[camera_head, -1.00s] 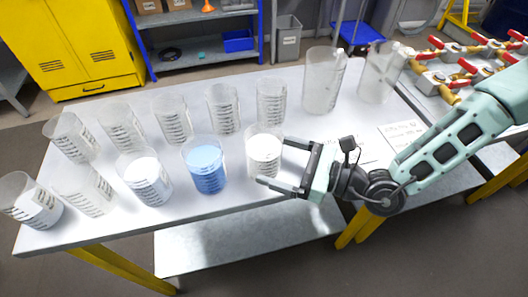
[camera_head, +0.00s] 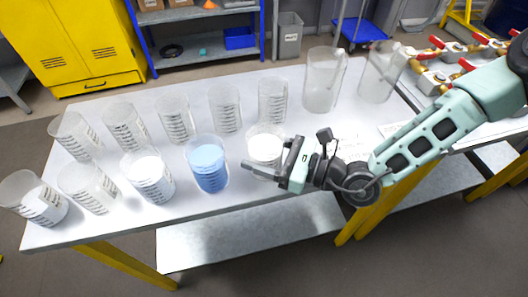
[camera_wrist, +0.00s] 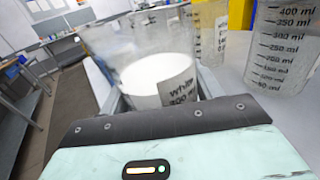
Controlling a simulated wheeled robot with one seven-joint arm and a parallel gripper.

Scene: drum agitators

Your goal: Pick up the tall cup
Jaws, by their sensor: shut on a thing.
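Two tall clear cups stand at the back right of the white table: one left (camera_head: 323,82) and one right (camera_head: 381,75). Both look empty, and my gripper touches neither. My gripper (camera_head: 268,160) is at the table's front edge, shut on a shorter clear beaker with white contents (camera_head: 264,140). In the wrist view this white beaker (camera_wrist: 158,80) sits upright between the two fingers, its label partly showing. The near finger hides its lower part in the head view. I cannot tell if its base is off the table.
A beaker with blue contents (camera_head: 207,165) stands close left of the held one. Several other graduated beakers fill the table's left and back. A paper sheet (camera_head: 400,128) and red-handled valves (camera_head: 440,60) are at the right.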

